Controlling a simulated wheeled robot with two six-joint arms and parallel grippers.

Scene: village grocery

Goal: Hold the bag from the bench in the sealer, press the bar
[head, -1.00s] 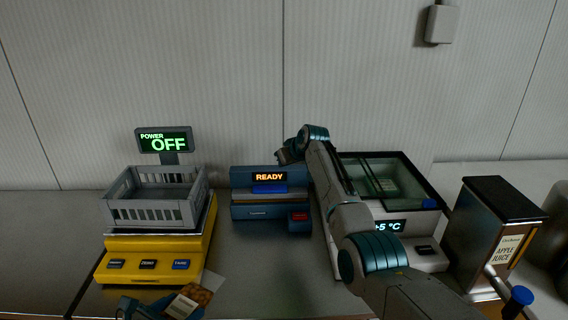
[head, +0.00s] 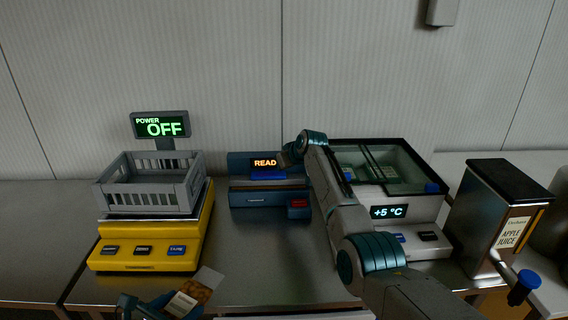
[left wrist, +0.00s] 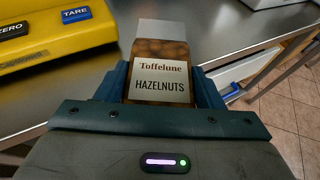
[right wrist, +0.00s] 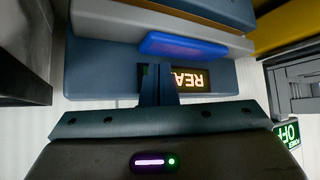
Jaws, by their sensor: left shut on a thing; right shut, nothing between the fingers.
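The sealer (head: 240,186) is a blue-grey device in the middle of the bench, with an orange lit display, a blue bar (head: 268,175) and a red button (head: 299,203). The bag (head: 203,288), brown with a white Toffelune hazelnuts label, is in my left gripper (head: 150,309) at the front of the bench, apart from the sealer. The left wrist view shows the bag (left wrist: 163,87) upright between the fingers. My right gripper (right wrist: 158,75) is shut and empty in front of the sealer's display, close to the blue bar (right wrist: 190,46). Contact cannot be told.
A yellow scale (head: 150,258) with a grey basket (head: 150,197) stands left of the sealer, its display reading OFF. A glass-lidded cooler (head: 405,212) showing +5 °C and an apple juice dispenser (head: 495,215) stand right. Bare bench lies in front of the sealer.

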